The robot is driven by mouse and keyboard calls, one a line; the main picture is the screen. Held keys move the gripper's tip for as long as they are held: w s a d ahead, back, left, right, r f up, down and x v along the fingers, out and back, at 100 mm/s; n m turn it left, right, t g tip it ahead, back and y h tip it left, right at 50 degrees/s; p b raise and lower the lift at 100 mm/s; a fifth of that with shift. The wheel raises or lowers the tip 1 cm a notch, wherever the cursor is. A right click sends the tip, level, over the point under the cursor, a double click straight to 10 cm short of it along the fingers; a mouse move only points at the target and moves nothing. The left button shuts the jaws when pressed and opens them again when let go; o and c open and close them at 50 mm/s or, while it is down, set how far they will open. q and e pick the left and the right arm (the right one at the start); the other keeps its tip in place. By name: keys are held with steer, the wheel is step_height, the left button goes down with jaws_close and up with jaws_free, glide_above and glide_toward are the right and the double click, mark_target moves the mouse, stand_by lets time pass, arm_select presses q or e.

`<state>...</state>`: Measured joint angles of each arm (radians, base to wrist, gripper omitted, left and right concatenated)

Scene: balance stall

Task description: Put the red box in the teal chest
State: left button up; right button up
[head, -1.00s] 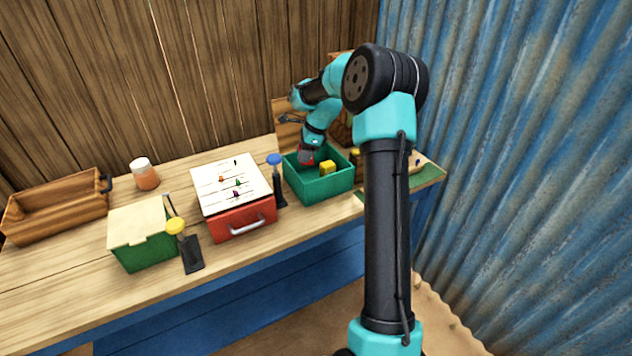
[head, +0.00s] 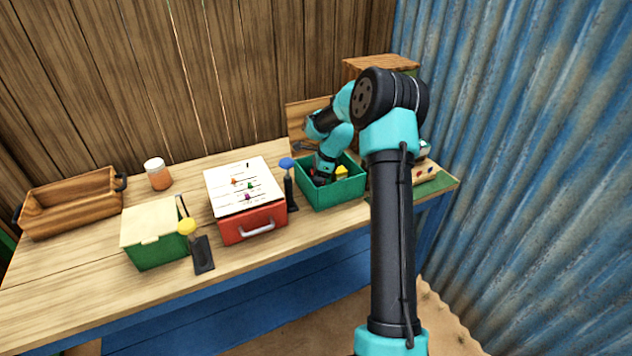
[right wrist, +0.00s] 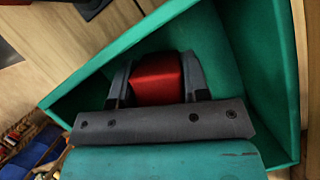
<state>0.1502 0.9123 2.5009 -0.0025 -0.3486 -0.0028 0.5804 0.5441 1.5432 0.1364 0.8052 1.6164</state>
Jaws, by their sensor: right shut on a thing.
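The teal chest (head: 338,196) is an open-topped box on the bench, right of centre in the head view. Its walls (right wrist: 270,60) surround the gripper in the right wrist view. My right gripper (head: 319,181) reaches down inside the chest. In the right wrist view my gripper (right wrist: 157,80) is shut on the red box (right wrist: 157,74), with one finger on each side. The box is inside the chest walls; I cannot tell if it touches the floor. In the head view the box is mostly hidden by the gripper. My left gripper is not in view.
A green box (head: 157,248), a jar (head: 159,176) and a wooden tray (head: 75,220) stand further left.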

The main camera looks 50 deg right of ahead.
steer(key=shift+f, duration=0.9)
steer(key=o, duration=0.7)
steer(key=shift+f, duration=0.1)
steer(key=shift+c, duration=0.2)
steer(key=v, duration=1.2)
